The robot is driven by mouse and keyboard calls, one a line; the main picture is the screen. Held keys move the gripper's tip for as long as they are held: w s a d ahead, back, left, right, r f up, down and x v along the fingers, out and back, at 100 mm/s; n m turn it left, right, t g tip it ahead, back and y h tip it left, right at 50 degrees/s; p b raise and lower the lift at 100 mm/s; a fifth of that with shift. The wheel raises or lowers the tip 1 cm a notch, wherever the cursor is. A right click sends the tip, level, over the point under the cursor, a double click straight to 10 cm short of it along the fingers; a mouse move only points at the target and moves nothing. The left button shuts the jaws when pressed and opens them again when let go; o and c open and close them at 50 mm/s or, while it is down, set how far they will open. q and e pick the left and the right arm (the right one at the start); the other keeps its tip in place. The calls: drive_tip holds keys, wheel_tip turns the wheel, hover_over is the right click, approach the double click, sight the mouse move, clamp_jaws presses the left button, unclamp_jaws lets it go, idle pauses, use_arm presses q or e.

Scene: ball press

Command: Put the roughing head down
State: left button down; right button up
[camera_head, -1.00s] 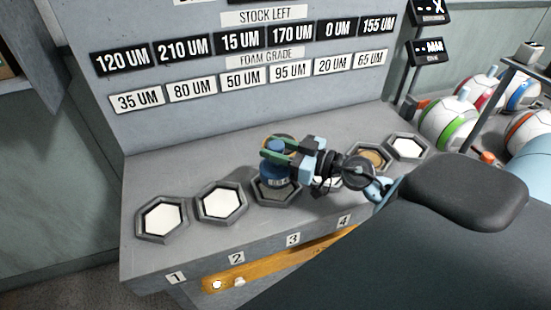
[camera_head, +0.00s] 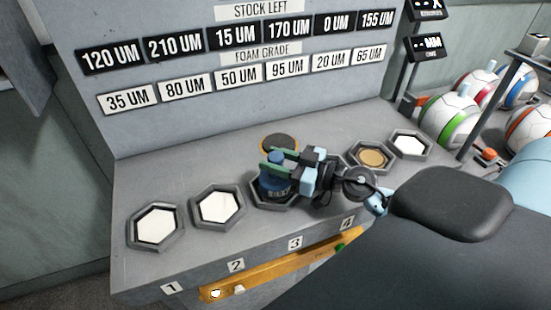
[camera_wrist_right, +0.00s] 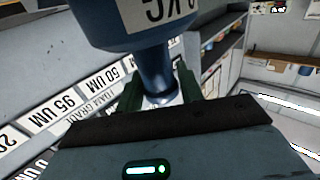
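The roughing head, a dark blue round tool with a narrower upper part and a label, shows in the head view (camera_head: 273,187) and large in the right wrist view (camera_wrist_right: 130,22). My right gripper (camera_head: 268,159) has its green fingers shut on the head's narrow stem (camera_wrist_right: 156,75). The head is upright, over the hexagonal holder (camera_head: 257,199) behind label 3, and hides most of it. I cannot tell whether its underside touches the holder. My left gripper is not in view.
Holders 1 (camera_head: 135,240) and 2 (camera_head: 198,215) hold white pads. Holders farther right hold a tan pad (camera_head: 372,158) and a white pad (camera_head: 409,145). A dark disc with a tan face (camera_head: 280,142) is behind the gripper. A panel of grade signs (camera_head: 240,77) rises behind.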

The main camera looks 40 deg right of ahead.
drive_tip(key=o, duration=0.4)
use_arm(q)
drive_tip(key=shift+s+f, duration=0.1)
use_arm(e)
drive_tip(key=shift+r, duration=0.2)
drive_tip(key=shift+s+d+f, duration=0.15)
drive_tip(key=shift+s, duration=0.15)
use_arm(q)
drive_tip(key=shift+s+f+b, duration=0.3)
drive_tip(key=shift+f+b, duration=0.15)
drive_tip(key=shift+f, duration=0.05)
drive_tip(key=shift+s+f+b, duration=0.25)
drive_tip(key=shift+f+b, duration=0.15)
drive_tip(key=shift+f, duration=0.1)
use_arm(e)
drive_tip(key=v, duration=1.1)
drive_tip(key=shift+s+d, duration=0.15)
drive_tip(key=shift+d, duration=0.05)
